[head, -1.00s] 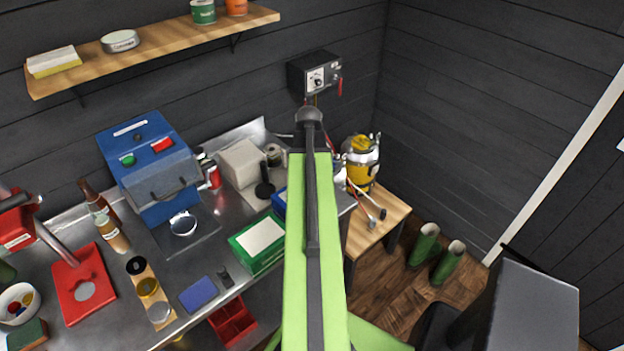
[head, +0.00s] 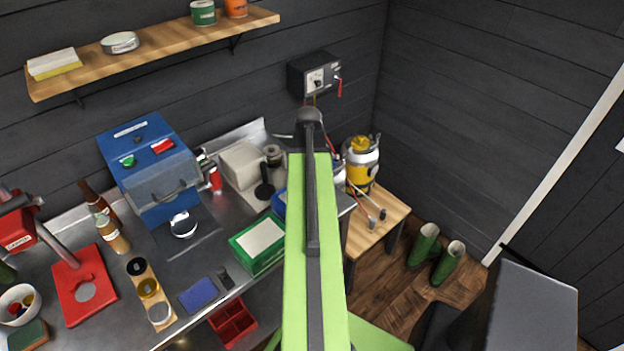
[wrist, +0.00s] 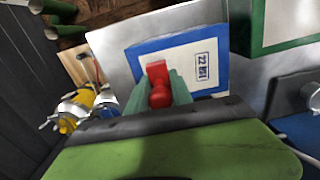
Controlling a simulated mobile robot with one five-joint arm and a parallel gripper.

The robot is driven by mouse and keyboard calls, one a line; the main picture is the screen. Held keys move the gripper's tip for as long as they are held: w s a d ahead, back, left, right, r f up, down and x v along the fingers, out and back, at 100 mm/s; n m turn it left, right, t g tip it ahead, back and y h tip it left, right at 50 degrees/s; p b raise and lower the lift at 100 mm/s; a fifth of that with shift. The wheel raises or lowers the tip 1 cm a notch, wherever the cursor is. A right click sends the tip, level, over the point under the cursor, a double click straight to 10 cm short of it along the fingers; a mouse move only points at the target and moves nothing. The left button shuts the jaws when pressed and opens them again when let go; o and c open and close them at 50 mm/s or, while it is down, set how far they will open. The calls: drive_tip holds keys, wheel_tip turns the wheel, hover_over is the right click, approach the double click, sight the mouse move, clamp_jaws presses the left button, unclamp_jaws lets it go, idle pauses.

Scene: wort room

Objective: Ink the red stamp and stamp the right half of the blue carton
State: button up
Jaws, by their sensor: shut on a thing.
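My gripper (wrist: 167,92) is shut on the red stamp (wrist: 158,90) in the wrist view. They are over the white label of the blue carton (wrist: 222,84), left of the label's middle in that view. I cannot tell whether the stamp's face touches the label; its underside is hidden. A dark printed mark (wrist: 203,68) with "22" in a box is on the label's right part in the wrist view. In the head view my arm hides the gripper, the stamp and most of the blue carton (head: 279,204). A blue pad (head: 199,293), possibly the ink pad, lies near the counter's front edge.
A green carton (head: 258,244) stands left of the blue carton in the head view. A dark paddle-shaped thing (head: 265,187) and a blue machine (head: 152,165) are behind. A yellow-and-silver vessel (head: 361,165) stands right, on a wooden table (head: 384,204). A red tray (head: 233,322) is at the front.

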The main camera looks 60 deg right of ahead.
wheel_tip(320, 180, up, 7)
drive_tip(key=p, duration=0.6)
drive_tip(key=shift+f, duration=0.3)
